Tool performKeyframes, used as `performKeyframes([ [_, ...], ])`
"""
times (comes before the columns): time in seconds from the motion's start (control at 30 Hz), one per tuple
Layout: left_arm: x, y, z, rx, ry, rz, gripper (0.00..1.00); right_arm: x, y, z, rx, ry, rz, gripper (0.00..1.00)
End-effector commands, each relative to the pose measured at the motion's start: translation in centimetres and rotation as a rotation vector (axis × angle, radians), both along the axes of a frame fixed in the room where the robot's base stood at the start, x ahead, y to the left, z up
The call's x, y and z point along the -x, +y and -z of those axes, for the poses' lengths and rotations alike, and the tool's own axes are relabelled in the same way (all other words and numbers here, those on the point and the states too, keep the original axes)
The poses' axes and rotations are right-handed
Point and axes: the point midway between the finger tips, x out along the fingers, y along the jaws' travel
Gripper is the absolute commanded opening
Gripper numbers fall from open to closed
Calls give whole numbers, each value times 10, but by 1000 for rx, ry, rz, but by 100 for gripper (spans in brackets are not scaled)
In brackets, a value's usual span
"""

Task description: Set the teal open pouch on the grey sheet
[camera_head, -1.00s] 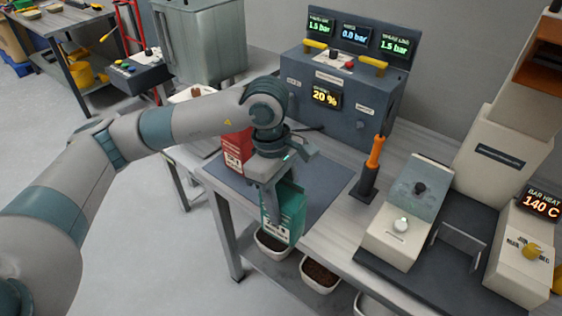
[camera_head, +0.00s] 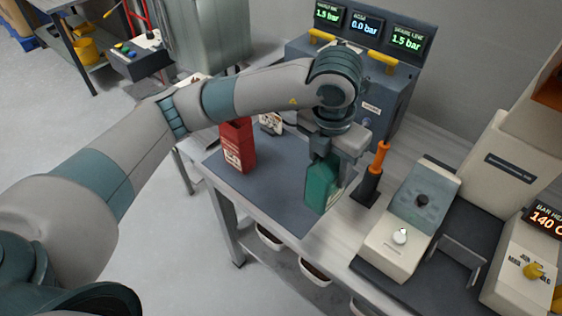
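The teal pouch (camera_head: 320,185) is upright at the right side of the grey sheet (camera_head: 270,190), near its right edge. My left gripper (camera_head: 335,160) is above it with its fingers around the pouch's upper part and appears shut on it. The arm and fingers hide part of the pouch's top. I cannot tell whether the pouch's bottom touches the sheet or hangs just above it. My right gripper is not in view.
A red pouch (camera_head: 237,146) stands on the sheet's left part, with a small white item (camera_head: 271,124) behind it. An orange-handled tool (camera_head: 375,172) stands close right of the teal pouch. A sealing machine (camera_head: 410,215) is further right. Bins (camera_head: 314,272) sit below the table.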

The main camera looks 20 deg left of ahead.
Motion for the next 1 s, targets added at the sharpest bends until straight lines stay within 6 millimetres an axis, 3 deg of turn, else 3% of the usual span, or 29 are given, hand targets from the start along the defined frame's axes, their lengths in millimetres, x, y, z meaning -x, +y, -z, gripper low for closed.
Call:
performKeyframes([
  [0.57,-3,2,0,0,0,-43,31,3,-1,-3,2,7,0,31],
  [0.77,-14,23,12,-2,2,-47,31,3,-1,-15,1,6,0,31],
  [1.0,-36,62,37,-2,2,-48,31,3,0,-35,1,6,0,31],
])
